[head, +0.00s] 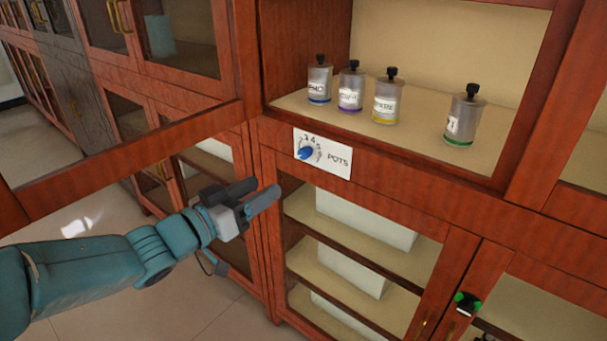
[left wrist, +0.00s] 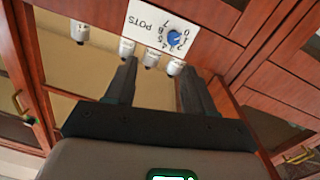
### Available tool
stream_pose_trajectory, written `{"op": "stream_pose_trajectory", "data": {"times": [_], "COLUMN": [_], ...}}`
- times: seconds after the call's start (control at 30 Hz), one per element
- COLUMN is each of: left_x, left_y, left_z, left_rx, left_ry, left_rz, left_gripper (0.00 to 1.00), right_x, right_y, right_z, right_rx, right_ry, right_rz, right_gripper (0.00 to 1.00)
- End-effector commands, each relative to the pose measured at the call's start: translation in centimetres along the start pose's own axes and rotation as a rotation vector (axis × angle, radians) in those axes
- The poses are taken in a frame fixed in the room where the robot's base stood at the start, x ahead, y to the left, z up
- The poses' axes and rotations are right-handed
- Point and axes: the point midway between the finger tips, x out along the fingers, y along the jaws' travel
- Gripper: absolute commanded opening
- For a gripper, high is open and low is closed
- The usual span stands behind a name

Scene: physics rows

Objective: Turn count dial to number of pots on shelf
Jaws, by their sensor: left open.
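The count dial is a blue knob (head: 306,153) on a white plate marked POTS (head: 337,160), fixed to the red-wood rail below the shelf. Numbers ring the knob; which one it points to is too small to tell. On the shelf (head: 293,103) stand several grey pots with black stoppers: one blue-banded (head: 319,82), one purple-banded (head: 351,90), one yellow-banded (head: 386,100), one green-banded (head: 464,118). My left gripper (head: 265,188) is open and empty, below and left of the dial, apart from it. In the left wrist view the knob (left wrist: 173,38) shows beyond the fingertips (left wrist: 158,66).
An open cabinet door's lower rail (head: 130,145) crosses the left foreground, above my left arm. Glass-fronted lower doors (head: 350,235) with pale boxes behind them lie below the dial.

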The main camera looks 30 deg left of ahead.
Motion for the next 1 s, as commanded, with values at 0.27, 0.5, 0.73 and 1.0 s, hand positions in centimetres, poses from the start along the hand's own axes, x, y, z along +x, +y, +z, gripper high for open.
{"op": "stream_pose_trajectory", "data": {"times": [0.27, 0.5, 0.73, 1.0], "left_x": [-0.6, 4.5, 10.0, 14.1], "left_y": [-2.0, -2.1, -2.3, -2.5], "left_z": [0.0, 0.0, -0.2, -0.4], "left_rx": [0.031, 0.029, 0.029, 0.03], "left_ry": [0.028, 0.026, 0.026, 0.027], "left_rz": [-0.053, -0.048, -0.052, -0.055], "left_gripper": [0.54, 0.54, 0.54, 0.54], "right_x": [1.6, 2.2, 2.6, 2.7], "right_y": [0.6, 0.8, 0.9, 1.0], "right_z": [0.0, -0.1, -0.1, -0.1], "right_rx": [0.0, 0.0, 0.0, 0.0], "right_ry": [0.0, 0.0, 0.0, 0.0], "right_rz": [0.0, 0.0, 0.0, 0.0], "right_gripper": [0.9, 0.9, 0.9, 0.9]}}
